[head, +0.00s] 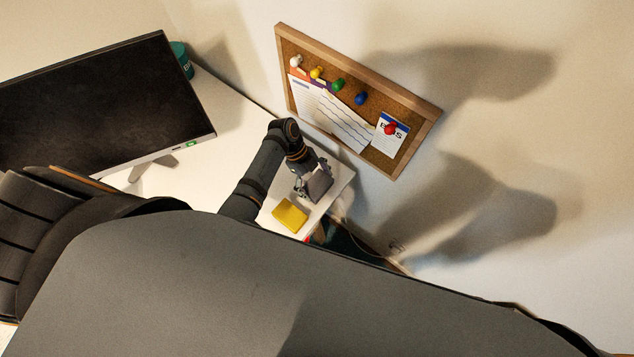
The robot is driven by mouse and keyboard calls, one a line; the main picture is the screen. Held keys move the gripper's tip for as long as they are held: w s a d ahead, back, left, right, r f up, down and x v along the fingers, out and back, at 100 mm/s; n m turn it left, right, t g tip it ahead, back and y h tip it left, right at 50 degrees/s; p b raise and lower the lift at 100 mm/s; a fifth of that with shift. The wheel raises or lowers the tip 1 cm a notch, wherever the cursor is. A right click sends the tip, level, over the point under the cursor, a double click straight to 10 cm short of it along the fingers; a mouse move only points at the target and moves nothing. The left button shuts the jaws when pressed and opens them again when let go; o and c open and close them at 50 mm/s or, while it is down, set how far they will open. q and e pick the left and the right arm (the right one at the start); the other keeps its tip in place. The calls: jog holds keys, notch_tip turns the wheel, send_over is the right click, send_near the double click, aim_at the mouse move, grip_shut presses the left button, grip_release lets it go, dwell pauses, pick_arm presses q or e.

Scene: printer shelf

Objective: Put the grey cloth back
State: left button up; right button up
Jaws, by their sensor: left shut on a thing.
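My left gripper (305,186) is shut on the grey cloth (319,184), which hangs at its fingertips and looks folded flat. It is above the right end of the white desk, near the wall. I cannot tell whether the cloth touches the desktop. A yellow folded cloth or pad (290,215) lies flat on the desk just below and left of the gripper. My right gripper is not in view.
A monitor (100,105) stands on the white desk (225,115) to the left, with a teal cup (181,58) behind it. A framed cork board (355,105) with pins and papers hangs on the wall close to my gripper. My own body hides the lower part.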

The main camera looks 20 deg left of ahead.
pick_arm(q)
jog(key=shift+f, duration=0.4)
jog(key=o, duration=1.3)
jog(key=shift+r, duration=0.1)
jog(key=v, duration=1.2)
